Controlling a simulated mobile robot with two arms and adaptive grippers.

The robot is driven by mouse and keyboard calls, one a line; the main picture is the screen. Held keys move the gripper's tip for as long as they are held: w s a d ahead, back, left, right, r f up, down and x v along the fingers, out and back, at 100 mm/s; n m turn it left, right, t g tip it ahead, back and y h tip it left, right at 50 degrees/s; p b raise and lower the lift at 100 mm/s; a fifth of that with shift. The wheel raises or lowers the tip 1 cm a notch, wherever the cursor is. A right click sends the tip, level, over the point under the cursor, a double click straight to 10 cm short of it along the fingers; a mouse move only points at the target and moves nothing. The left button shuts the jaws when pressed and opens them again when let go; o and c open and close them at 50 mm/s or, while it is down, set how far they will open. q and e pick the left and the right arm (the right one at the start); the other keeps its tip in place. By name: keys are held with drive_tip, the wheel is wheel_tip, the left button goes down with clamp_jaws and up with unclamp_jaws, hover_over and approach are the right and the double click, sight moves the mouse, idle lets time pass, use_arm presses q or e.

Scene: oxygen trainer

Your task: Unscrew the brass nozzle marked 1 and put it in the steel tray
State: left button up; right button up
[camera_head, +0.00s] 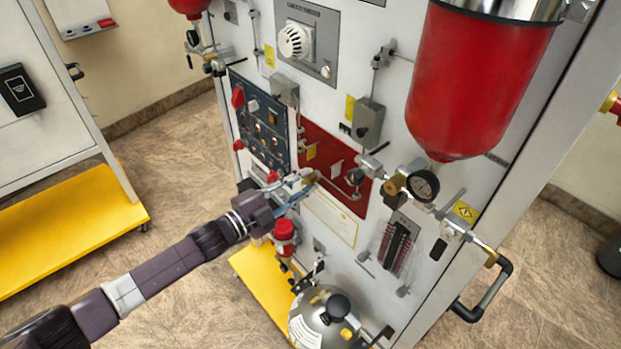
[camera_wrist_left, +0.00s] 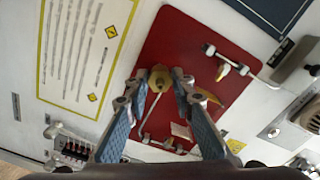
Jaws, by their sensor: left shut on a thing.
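My left gripper (camera_head: 300,188) reaches in from the left to the red panel (camera_head: 335,160) on the front of the trainer. In the left wrist view its two blue-padded fingers (camera_wrist_left: 161,88) are shut on a small brass nozzle (camera_wrist_left: 159,76), which sits between the tips in front of the red panel. The nozzle shows only as a small brass spot in the head view (camera_head: 309,178). I cannot read a number on it, nor tell whether it is still threaded in. I see no steel tray in either view. My right gripper is not in view.
A large red tank (camera_head: 475,85) and a pressure gauge (camera_head: 424,184) stand out from the panel on the right. A dark control panel (camera_head: 260,122) is to the left. A steel cylinder (camera_head: 318,320) stands below. A yellow-based cabinet (camera_head: 75,225) is at left, with open floor between.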

use_arm(q)
drive_tip(key=shift+r+n+p, duration=0.15)
drive_tip(key=shift+n+p, duration=0.2)
drive_tip(key=shift+n, duration=1.35)
drive_tip(key=shift+n, duration=0.6)
drive_tip(key=o, duration=1.1)
drive_tip(key=shift+a, duration=0.1)
